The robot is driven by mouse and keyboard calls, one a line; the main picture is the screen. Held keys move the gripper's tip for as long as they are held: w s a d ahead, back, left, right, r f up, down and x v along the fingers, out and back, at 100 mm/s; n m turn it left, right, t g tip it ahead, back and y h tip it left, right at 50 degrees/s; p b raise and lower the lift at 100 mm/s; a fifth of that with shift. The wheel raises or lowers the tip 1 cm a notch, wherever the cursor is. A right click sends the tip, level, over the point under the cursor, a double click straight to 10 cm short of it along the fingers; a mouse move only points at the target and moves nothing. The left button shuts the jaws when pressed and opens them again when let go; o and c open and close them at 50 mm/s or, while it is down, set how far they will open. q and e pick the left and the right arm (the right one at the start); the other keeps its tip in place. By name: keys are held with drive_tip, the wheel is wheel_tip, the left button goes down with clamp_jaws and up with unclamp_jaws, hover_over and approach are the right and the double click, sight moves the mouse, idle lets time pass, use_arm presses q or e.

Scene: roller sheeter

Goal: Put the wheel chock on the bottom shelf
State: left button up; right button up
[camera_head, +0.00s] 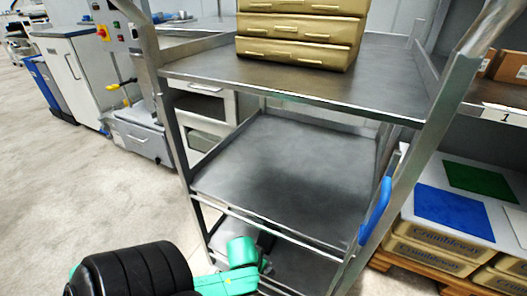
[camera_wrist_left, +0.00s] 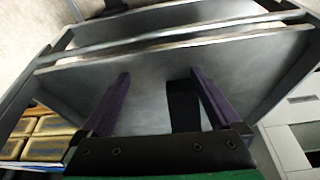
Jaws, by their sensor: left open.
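The cart's bottom shelf (camera_head: 302,268) is grey metal and shows in part below the middle shelf, behind my green left wrist. My left gripper (camera_wrist_left: 160,76) has its two purple fingers spread apart over a grey metal shelf surface (camera_wrist_left: 150,90) in the left wrist view. A dark block (camera_wrist_left: 183,106) shows between the fingers, close to the right-hand one. I cannot tell whether it is the wheel chock, nor whether it touches the finger. No other clear wheel chock shows. In the head view the fingers are mostly hidden. My right gripper is out of view.
The cart's middle shelf (camera_head: 290,165) is empty. Gold crates (camera_head: 300,40) are stacked on its top shelf (camera_head: 385,80). A blue handle-like piece (camera_head: 375,211) sits by the right post. Blue and green boards (camera_head: 453,207) lie at right. The floor (camera_head: 50,185) at left is clear.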

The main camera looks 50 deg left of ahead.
use_arm(q)
drive_tip(key=s+d+r+m+h, duration=0.1)
drive_tip(key=d+r+m, duration=0.1)
drive_tip(key=d, duration=0.4)
drive_tip(key=s+d+r+m+h, duration=0.1)
drive_tip(key=s+d+r+m, duration=0.1)
drive_tip(key=d+r, duration=0.3)
drive_tip(key=shift+s+d+r+m+g+h, duration=0.15)
drive_tip(key=shift+s+d+m+g+h, duration=0.2)
drive_tip(key=shift+d+m, duration=0.3)
